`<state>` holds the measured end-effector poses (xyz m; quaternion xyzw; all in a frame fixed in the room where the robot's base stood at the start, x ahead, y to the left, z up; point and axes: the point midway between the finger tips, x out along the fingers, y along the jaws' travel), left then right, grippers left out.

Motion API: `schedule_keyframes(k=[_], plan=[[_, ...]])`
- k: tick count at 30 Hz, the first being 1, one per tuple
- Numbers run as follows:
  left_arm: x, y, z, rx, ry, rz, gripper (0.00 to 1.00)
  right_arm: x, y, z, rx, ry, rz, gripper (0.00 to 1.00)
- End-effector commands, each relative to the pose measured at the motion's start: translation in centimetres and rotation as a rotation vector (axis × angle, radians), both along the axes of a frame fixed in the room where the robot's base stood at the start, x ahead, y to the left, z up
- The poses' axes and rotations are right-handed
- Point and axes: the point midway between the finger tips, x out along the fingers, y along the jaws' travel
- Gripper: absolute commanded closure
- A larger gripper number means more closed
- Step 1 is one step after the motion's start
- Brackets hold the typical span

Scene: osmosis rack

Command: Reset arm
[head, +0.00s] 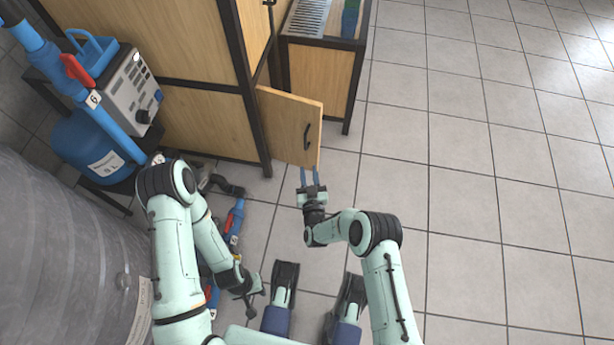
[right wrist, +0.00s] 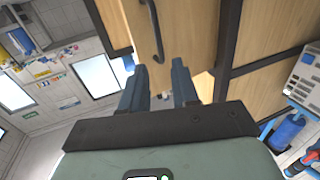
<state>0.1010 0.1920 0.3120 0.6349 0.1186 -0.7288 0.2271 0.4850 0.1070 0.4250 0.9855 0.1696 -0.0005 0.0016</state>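My right gripper (head: 309,176) is in front of the open wooden cabinet door (head: 287,122), just below the door's lower edge in the head view. Its two blue fingers are apart with nothing held between them, and they also show open in the right wrist view (right wrist: 160,82). The door's black handle (head: 307,137) is beyond the fingertips, apart from them; it also shows in the right wrist view (right wrist: 154,30). My left arm is bent, with its gripper (head: 256,293) low over the floor near my base. Its fingers are too small to tell their opening.
A wood-panelled cabinet (head: 205,120) with a dark frame stands ahead. Left are a blue tank (head: 92,147), a grey control box (head: 128,88) and a large grey cylinder (head: 65,265). Blue and red pipe fittings (head: 236,222) are near my left arm. Tiled floor (head: 480,190) is clear on the right.

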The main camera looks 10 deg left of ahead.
Motion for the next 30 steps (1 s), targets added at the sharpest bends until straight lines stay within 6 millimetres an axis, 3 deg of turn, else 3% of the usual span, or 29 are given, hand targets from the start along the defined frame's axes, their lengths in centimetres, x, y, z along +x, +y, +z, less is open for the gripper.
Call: schedule_keyframes(k=[23, 26, 30], plan=[[-0.3, 0.1, -0.1, 0.000, 0.009, 0.000, 0.57, 0.2, -0.2, 0.0, -0.001, 0.004, 0.000, 0.70], [-0.6, 0.1, 0.6, -0.003, 0.016, 0.002, 0.57, -0.2, -1.3, -0.3, -0.011, 0.050, -0.007, 0.70], [-1.5, 0.1, 4.1, -0.017, 0.035, 0.004, 0.57, -2.6, -6.2, -0.3, -0.047, 0.246, -0.043, 0.70]])
